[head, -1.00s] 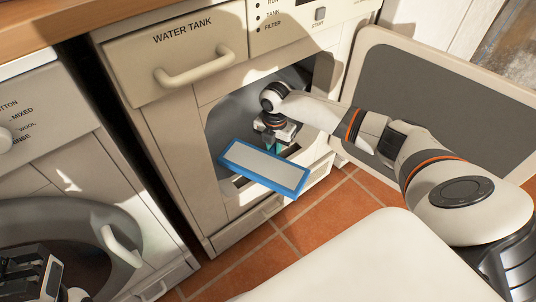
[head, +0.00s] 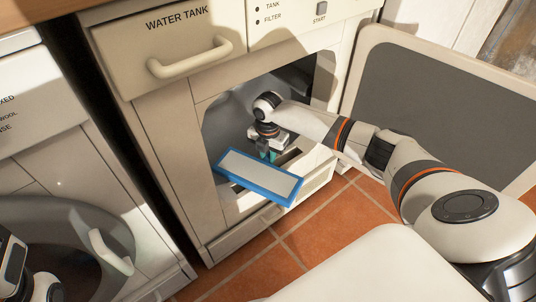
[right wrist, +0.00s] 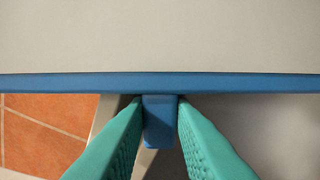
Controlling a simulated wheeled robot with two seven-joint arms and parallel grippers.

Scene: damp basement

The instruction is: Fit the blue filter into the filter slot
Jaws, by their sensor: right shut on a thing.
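The blue filter (head: 258,176) is a flat pale panel in a blue frame. My right gripper (head: 268,156) is shut on its blue tab (right wrist: 160,122), between teal fingers. The filter lies tilted across the lower front of the machine's opening. The filter slot (head: 288,157) shows as a dark gap in the sill behind and partly under the filter, which hides much of it. The filter appears above the slot and not in it; contact with the sill cannot be told. My left gripper (head: 14,268) is cut off at the lower left, its jaws unclear.
A water tank drawer (head: 165,50) with a handle is above the opening. The open grey-panelled door (head: 440,105) stands to the right, behind my right arm. A washer with a round door (head: 75,240) is at the left. Tiled floor (head: 320,215) is clear in front.

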